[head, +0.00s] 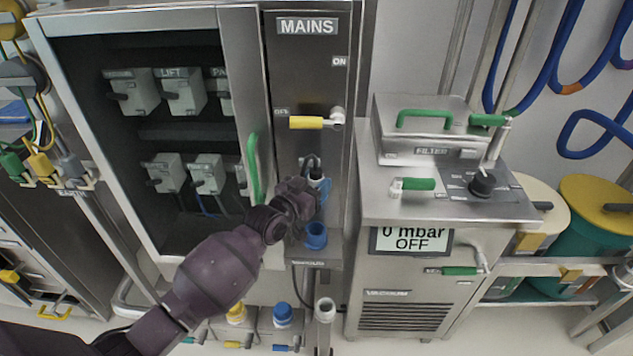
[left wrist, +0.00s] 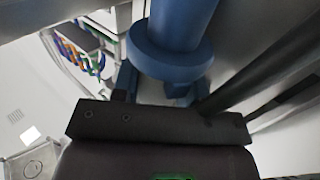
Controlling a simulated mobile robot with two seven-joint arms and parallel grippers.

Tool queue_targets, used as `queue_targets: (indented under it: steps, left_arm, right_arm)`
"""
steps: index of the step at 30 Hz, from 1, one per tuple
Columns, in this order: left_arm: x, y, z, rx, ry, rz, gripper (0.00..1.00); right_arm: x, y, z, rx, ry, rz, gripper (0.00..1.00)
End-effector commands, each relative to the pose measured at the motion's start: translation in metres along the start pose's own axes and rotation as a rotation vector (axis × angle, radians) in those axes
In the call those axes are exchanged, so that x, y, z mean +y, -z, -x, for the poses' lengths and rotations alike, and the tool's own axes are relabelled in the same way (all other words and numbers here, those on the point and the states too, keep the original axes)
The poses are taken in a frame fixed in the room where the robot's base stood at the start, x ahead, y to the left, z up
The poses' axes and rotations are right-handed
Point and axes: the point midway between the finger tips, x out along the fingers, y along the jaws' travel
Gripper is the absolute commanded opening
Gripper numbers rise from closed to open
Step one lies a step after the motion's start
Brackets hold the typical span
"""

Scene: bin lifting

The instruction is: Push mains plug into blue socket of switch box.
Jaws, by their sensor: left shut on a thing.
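The mains switch box (head: 303,72) is a tall steel panel labelled MAINS. Its blue socket (head: 316,236) sticks out low on the panel, and no plug shows in it. My left gripper (head: 312,190) is in front of the panel, just above the socket, shut on the blue mains plug (head: 323,186). My own wrist partly hides the plug. In the left wrist view the blue plug (left wrist: 175,50) shows as a thick cylinder with a wide collar, between the fingers. The plug looks apart from the socket. My right gripper is not in view.
A yellow-handled lever (head: 306,122) lies level by the OFF mark above. A green-handled cabinet door (head: 253,165) stands close on the left. The vacuum unit (head: 430,220) stands to the right, its display reading 0 mbar OFF. A black cable (head: 295,285) hangs below the panel.

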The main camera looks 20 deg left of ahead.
Motion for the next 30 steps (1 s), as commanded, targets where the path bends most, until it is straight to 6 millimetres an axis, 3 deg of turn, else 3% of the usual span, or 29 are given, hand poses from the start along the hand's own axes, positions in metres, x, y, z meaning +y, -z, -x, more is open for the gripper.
queue_targets:
  steps: [9, 19, 30]
  left_arm:
    - [0.000, -0.029, 0.001, -0.007, 0.000, 0.002, 0.08]
    - [0.001, -0.055, 0.001, -0.006, 0.000, 0.003, 0.08]
    - [0.000, -0.041, 0.001, 0.003, 0.000, -0.002, 0.08]
  right_arm:
    - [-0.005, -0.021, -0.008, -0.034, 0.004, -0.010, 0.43]
    - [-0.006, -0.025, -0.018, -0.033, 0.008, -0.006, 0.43]
    - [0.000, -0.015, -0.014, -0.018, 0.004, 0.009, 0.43]
